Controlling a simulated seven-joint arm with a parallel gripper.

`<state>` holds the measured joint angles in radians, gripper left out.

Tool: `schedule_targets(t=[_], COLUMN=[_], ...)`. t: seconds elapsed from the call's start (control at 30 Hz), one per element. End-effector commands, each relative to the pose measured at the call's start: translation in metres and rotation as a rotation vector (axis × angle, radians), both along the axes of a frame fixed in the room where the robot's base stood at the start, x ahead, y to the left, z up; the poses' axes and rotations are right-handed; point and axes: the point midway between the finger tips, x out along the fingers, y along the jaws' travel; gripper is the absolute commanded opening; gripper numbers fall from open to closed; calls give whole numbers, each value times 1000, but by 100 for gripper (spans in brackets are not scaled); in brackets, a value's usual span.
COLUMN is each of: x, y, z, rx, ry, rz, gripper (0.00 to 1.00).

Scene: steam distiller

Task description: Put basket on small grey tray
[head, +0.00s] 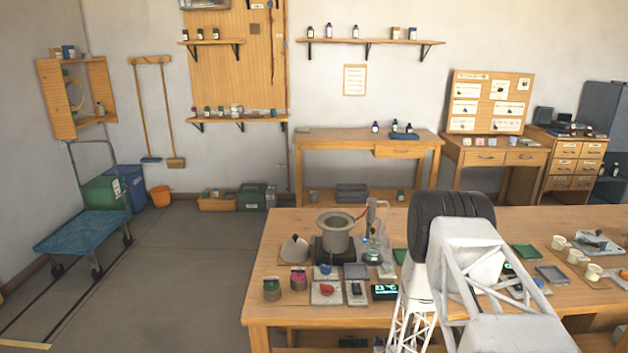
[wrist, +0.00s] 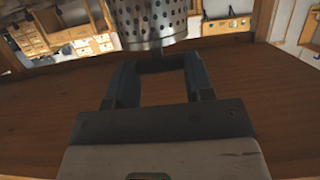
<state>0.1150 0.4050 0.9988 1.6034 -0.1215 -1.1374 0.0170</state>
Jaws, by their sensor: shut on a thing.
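The basket (wrist: 150,18) is a perforated silver metal cylinder at the top of the wrist view. My gripper (wrist: 160,64) is shut on it, with the two fingers just below the basket in the picture; the exact contact is hard to see. In the head view my arm hides the gripper and the basket. A small grey tray (head: 355,271) lies on the table beside the distiller pot (head: 335,232) and looks empty. Another grey tray (head: 552,274) lies farther right. I cannot tell which of them the task names.
The wooden table (head: 268,318) holds a lid (head: 295,250), a glass flask (head: 373,252), jars (head: 272,289), a dark display (head: 384,292), a green tray (head: 525,251) and white cups (head: 593,272). The pot and glassware stand close behind the left grey tray.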

Motion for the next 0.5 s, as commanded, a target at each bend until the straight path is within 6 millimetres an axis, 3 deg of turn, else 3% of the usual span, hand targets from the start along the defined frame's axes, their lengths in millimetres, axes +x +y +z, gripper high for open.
schedule_targets(t=[0.27,0.5], x=[0,1], y=[4,28], z=[0,1], rx=[0,0], ry=[0,-1], rz=[0,1], gripper=[10,10])
